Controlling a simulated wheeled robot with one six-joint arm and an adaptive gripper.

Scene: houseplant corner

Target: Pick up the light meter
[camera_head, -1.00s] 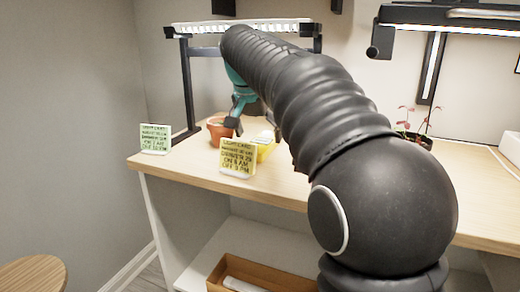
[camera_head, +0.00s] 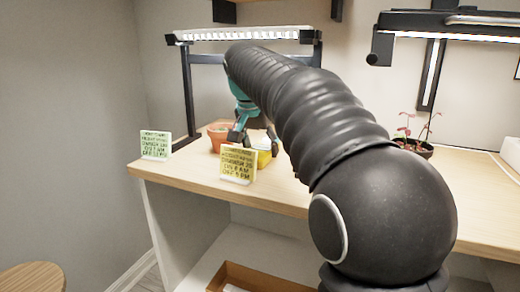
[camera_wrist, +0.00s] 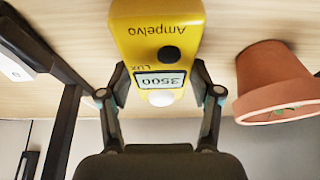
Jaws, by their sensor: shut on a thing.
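The light meter (camera_wrist: 158,35) is yellow, with a dark round button, a small display reading 3500 and a white dome. It fills the upper middle of the wrist view, its lettering upside down. My gripper (camera_wrist: 160,92) is shut on it, one finger against each side near the display end. In the head view, my gripper (camera_head: 255,138) is over the bench behind a card, and part of the yellow meter (camera_head: 264,158) shows below it. I cannot tell whether the meter is clear of the bench top.
A terracotta pot (camera_head: 217,136) stands just left of my gripper; it also shows in the wrist view (camera_wrist: 276,85). A yellow card (camera_head: 238,163) stands in front, a green card (camera_head: 155,145) at the left. A seedling pot (camera_head: 414,147) is at right. A lamp frame (camera_head: 188,85) rises behind.

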